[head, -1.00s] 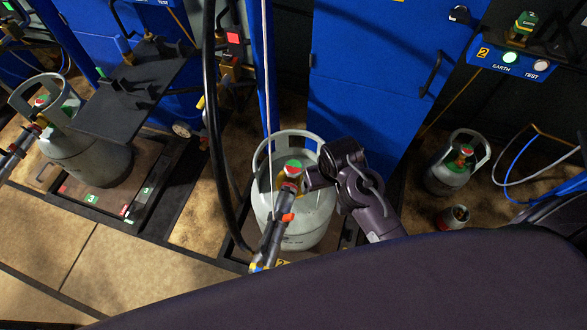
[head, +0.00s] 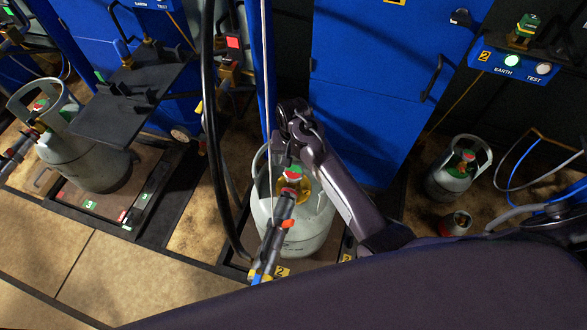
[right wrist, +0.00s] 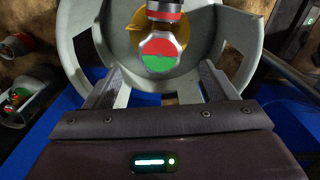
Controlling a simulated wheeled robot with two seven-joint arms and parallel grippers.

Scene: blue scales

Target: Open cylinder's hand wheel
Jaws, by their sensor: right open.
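The grey gas cylinder (head: 305,225) with an open collar stands on a scale in the middle of the head view. Its green and red hand wheel (head: 292,173) sits at the top, inside the collar. In the right wrist view the hand wheel (right wrist: 160,52) lies ahead, between the lines of the two fingers. My right gripper (head: 291,145) is at the back of the collar, just beyond the wheel. In the right wrist view this gripper (right wrist: 158,80) is open, with nothing between its fingers. Contact with the collar cannot be told. My left gripper is not in view.
A hose connector (head: 272,235) joins the cylinder's front. A black hose (head: 210,130) hangs to its left. Another cylinder (head: 85,160) stands on a scale at left, under a dark shelf (head: 130,105). A smaller cylinder (head: 450,182) stands at right. A blue cabinet (head: 365,90) is behind.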

